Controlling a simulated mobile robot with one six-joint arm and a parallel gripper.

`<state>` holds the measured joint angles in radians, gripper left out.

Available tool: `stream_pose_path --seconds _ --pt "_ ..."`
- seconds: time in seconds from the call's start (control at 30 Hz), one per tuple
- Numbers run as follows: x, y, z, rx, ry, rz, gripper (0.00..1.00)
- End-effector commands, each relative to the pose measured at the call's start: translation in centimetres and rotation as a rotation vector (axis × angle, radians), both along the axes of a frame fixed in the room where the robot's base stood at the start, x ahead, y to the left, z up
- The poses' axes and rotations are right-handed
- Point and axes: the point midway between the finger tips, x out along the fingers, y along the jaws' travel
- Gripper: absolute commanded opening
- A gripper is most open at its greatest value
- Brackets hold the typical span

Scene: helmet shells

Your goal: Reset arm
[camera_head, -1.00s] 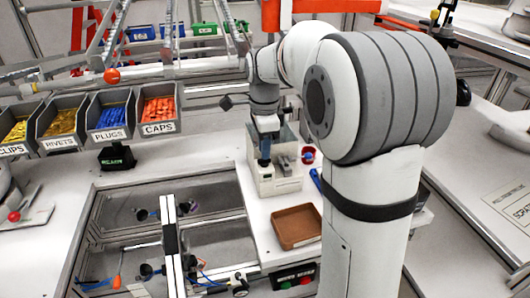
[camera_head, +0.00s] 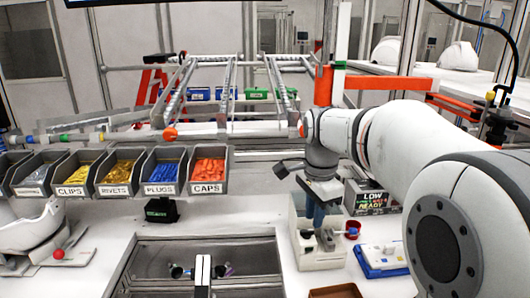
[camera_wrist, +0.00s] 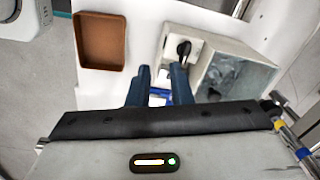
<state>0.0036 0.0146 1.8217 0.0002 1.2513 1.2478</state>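My gripper (camera_head: 318,214) hangs pointing down just above a cream-white box fixture (camera_head: 318,260) in the head view. In the wrist view its two dark blue fingers (camera_wrist: 161,72) stand apart with a gap between them, and nothing is held. The cream box with a black knob-like part (camera_wrist: 184,48) lies just beyond and to the right of the fingertips. I cannot tell from the head view whether the fingers touch the box.
A brown tray (camera_wrist: 100,42) lies left of the box in the wrist view. A blue-and-white device (camera_head: 381,258) and a red cup (camera_head: 352,229) stand right of the box. Labelled bins, including caps (camera_head: 208,170), line the left back. A helmet shell (camera_head: 30,235) sits far left.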

Motion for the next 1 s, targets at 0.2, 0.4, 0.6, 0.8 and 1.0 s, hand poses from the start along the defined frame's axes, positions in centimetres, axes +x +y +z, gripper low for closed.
stream_pose_path --seconds 0.2,0.4,0.6,0.8,1.0 --pt "-8.2 0.0 -2.2 -0.052 -0.086 0.522 0.19" --pt "-14.4 0.0 -5.4 -0.129 -0.146 0.955 0.19" --pt "-17.6 0.0 -7.6 -0.183 -0.169 1.194 0.19" --pt "-18.1 0.0 -8.1 -0.195 -0.173 1.241 0.19" --pt "-18.0 0.0 -8.0 -0.194 -0.173 1.24 0.19"
